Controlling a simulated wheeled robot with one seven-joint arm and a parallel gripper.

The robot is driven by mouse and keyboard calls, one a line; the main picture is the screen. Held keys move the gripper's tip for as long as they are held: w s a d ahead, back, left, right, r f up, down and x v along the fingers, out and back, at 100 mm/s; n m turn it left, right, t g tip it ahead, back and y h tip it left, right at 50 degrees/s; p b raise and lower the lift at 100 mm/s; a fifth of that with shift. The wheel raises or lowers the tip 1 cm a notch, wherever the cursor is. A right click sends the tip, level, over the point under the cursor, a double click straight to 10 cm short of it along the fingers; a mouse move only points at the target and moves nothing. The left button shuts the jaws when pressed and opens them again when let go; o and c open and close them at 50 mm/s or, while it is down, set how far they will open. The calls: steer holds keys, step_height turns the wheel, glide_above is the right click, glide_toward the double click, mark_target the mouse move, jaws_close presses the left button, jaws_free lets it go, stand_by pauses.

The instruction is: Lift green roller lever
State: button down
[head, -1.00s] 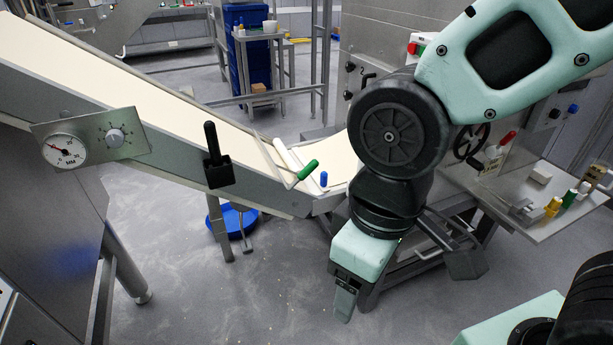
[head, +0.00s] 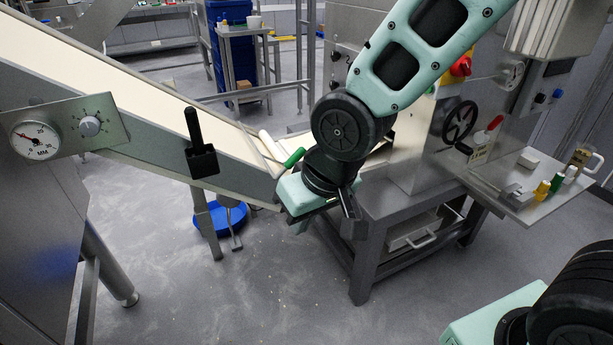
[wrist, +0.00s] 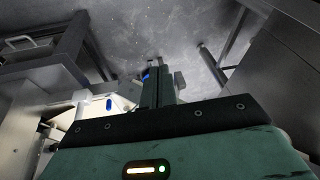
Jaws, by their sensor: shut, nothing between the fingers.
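The green roller lever (head: 294,158) sticks up beside the white roller (head: 271,146) at the low end of the conveyor in the head view. My gripper (head: 299,228) is just below and right of it, pointing downward, with its hand close to the conveyor end. In the wrist view the closed fingers (wrist: 160,86) are together with nothing between them. I cannot make out the green lever in the wrist view. A blue handle (wrist: 109,104) shows left of the fingers there; the hand hides it in the head view.
The sloping conveyor (head: 130,82) carries a black handle (head: 200,150) and a dial gauge (head: 35,140) on its side. A steel bench (head: 375,230) stands under and behind my arm. A blue basin (head: 220,216) lies on the floor. The front floor is open.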

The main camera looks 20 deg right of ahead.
steer(key=w+d+f+m+t+y+b, duration=0.25)
steer(key=w+f+m+t+b, duration=0.3)
steer(key=w, duration=0.55)
steer(key=w+d+f+m+t+y+b, duration=0.2)
steer(key=w+f+m+y+b, duration=0.3)
steer(key=w+f, duration=0.55)
steer(key=w+d+f+m+t+b, duration=0.1)
steer(key=d+f+m+t+b, duration=0.1)
steer(key=d+m, duration=0.5)
steer(key=w+d+f+m+t+y+b, duration=0.1)
steer(key=d+f+m+t+b, duration=0.2)
steer(key=d+m+t, duration=0.3)
steer(key=shift+d+f+m+t+b, duration=0.2)
steer(key=shift+d+m+t+b, duration=0.15)
steer(key=shift+d+t+b, duration=0.5)
steer(key=shift+w+y, duration=0.1)
steer(key=shift+y, duration=0.15)
steer(key=s+a+r+x, duration=0.1)
steer(key=x, duration=1.1)
steer(key=shift+a+r, duration=0.35)
steer(key=shift+r, duration=0.15)
